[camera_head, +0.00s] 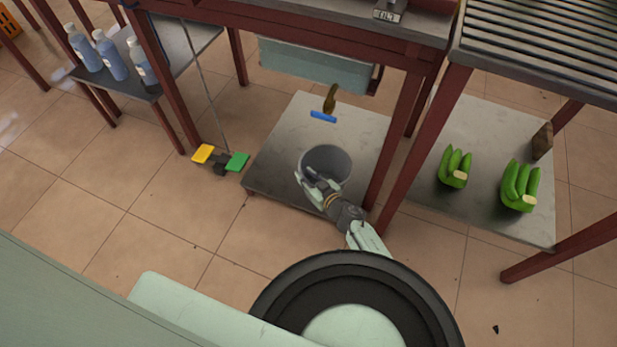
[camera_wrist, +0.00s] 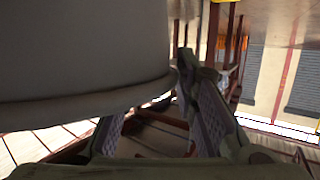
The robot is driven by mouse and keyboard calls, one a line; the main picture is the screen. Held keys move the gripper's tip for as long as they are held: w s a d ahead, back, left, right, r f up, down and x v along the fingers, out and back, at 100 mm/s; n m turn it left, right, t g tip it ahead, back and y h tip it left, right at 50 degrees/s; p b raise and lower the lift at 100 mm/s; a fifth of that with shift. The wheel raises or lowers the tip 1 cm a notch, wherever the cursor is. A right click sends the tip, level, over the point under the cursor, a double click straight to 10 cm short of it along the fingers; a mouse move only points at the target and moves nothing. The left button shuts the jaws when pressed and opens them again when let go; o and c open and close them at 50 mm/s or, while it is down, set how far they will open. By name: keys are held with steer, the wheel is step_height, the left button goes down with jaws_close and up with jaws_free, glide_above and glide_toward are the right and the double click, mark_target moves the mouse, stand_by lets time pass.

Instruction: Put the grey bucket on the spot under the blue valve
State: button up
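The grey bucket (camera_head: 340,160) appears upright over the low grey board, under the hanging tap with its blue valve handle (camera_head: 323,117). The bucket's opening lies slightly to the front of the valve in the head view. My gripper (camera_head: 312,180) is at the bucket's front-left rim. In the wrist view the bucket (camera_wrist: 70,50) fills the upper left, with its lip close to my gripper (camera_wrist: 160,110). One finger is partly hidden behind the lip; the other is at the bucket's edge. Whether they pinch the wall is unclear. The spot is not visible.
The low board (camera_head: 285,135) sits between red table legs (camera_head: 400,135), close to my arm. A tank (camera_head: 315,67) hangs above it. Yellow (camera_head: 203,153) and green (camera_head: 237,161) pads lie left. Green bananas (camera_head: 455,168) lie on the right shelf. Bottles (camera_head: 112,60) stand at upper left.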

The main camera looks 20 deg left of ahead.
steer(key=shift+s+d+r, duration=0.2)
steer(key=shift+d, duration=0.3)
steer(key=p+v, duration=0.1)
steer(key=v, duration=1)
steer(key=shift+a, duration=0.15)
steer(key=shift+s, duration=0.15)
steer(key=shift+p, duration=0.3)
steer(key=s+r+p, duration=0.2)
steer(key=s+p, duration=0.3)
steer(key=s, duration=0.7)
steer(key=shift+a+p, duration=0.2)
steer(key=shift+p, duration=0.2)
